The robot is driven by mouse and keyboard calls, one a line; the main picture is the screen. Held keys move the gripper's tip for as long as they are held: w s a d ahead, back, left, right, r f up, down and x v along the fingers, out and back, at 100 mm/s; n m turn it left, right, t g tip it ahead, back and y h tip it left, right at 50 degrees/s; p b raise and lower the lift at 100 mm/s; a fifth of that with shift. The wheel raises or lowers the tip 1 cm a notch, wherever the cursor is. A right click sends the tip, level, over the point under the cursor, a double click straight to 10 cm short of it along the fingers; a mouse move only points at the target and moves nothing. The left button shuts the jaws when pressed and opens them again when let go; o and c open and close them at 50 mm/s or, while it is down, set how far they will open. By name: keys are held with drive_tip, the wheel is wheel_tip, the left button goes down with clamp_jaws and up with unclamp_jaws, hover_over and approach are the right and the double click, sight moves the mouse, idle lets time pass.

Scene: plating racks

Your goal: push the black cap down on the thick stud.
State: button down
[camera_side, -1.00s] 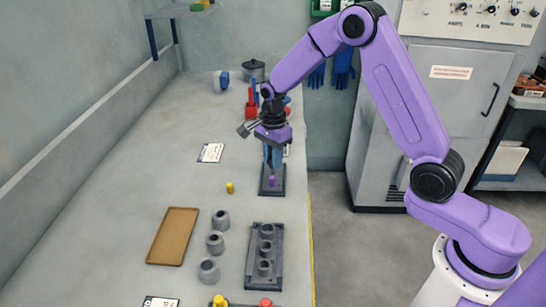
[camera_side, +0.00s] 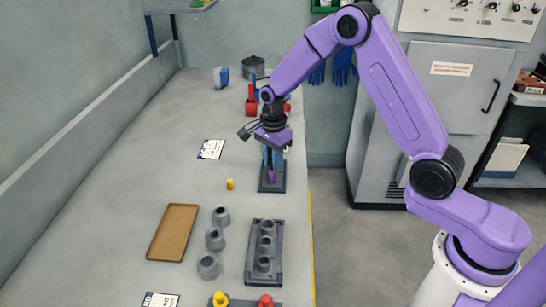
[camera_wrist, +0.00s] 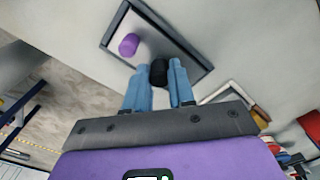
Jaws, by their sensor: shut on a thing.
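My gripper (camera_wrist: 160,74) is shut on the black cap (camera_wrist: 158,73), which shows between the two blue fingers in the wrist view. The fingers point down over a small dark-edged rack (camera_side: 264,189), which also shows in the wrist view (camera_wrist: 199,66). A purple cap (camera_wrist: 129,44) stands in this rack beside the black one. It also shows in the side view (camera_side: 271,177), just in front of the fingers. The thick stud is hidden under the black cap and fingers, so I cannot tell how far the cap sits on it.
A yellow peg (camera_side: 230,184) stands on the bench. A brown tray (camera_side: 174,232), several grey cups (camera_side: 215,239) and a dark rack with round sockets (camera_side: 264,276) are nearer the camera. Red and blue items (camera_side: 251,100) stand behind my gripper.

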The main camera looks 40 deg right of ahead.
drive_tip(key=shift+f, duration=0.75)
drive_tip(key=c, duration=0.9)
unclamp_jaws()
drive_tip(key=shift+r, duration=0.1)
wheel_tip(320, 180, up, 17)
drive_tip(key=shift+r, duration=0.2)
